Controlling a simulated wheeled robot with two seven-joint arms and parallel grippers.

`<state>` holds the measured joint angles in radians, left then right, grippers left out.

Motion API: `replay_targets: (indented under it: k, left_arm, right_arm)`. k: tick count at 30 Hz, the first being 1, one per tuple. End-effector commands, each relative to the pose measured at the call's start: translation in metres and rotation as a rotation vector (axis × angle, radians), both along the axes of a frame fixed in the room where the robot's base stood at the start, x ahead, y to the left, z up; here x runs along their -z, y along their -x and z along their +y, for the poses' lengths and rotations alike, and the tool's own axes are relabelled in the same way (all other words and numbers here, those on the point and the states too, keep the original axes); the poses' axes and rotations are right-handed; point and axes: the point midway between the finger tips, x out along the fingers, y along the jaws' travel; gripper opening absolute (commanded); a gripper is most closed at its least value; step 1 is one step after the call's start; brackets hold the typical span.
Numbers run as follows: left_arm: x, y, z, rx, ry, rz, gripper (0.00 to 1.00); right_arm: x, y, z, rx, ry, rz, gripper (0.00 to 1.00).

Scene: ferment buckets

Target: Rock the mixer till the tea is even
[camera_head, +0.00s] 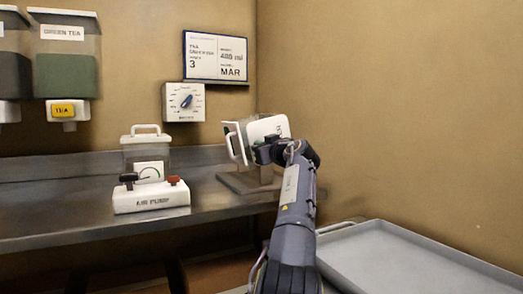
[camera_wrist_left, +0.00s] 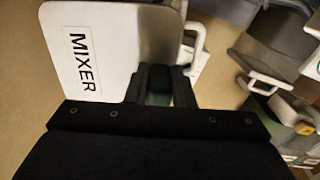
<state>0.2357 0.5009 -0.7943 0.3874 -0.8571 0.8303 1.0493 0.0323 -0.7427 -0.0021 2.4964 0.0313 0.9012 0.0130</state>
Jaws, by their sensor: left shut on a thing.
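The white mixer (camera_head: 268,128) sits on a grey-brown stand (camera_head: 250,181) at the right end of the steel counter, and its body looks tilted. A white handle (camera_head: 236,146) shows on its left side. In the left wrist view the mixer's white panel (camera_wrist_left: 110,25) carries a MIXER label. My left gripper (camera_head: 264,152) is at the mixer, shut on part of it; its fingers (camera_wrist_left: 158,88) close around a dark green piece beside the panel. The gripper hides the exact grip in the head view. The tea inside cannot be seen. My right gripper is not in view.
An air pump (camera_head: 152,197) with black and red knobs stands on the counter (camera_head: 60,213), a lidded clear container (camera_head: 146,150) behind it. A dial box (camera_head: 184,102) and a sign (camera_head: 215,56) are on the wall. A grey tray (camera_head: 410,265) lies at right, its visible surface empty.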

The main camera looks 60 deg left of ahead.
Motion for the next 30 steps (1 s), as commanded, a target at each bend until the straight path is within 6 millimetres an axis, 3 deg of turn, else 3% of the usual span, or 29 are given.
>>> replay_targets:
  k: [16, 17, 21, 30]
  left_arm:
    - [0.0045, -0.0011, 0.0003, -0.001, 0.009, -0.021, 0.0]
    - [0.0045, -0.0011, 0.0003, -0.001, 0.009, -0.021, 0.24]
    - [0.0035, -0.001, 0.0002, -0.001, 0.007, -0.022, 0.43]
    - [0.0026, -0.0007, -0.0011, 0.0, 0.004, -0.024, 0.44]
  right_arm:
    - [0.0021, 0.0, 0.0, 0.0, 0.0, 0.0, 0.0]
    - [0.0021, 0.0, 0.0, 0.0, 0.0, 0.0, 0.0]
    - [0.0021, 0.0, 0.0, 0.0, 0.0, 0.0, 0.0]
    - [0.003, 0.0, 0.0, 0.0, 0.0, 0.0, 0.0]
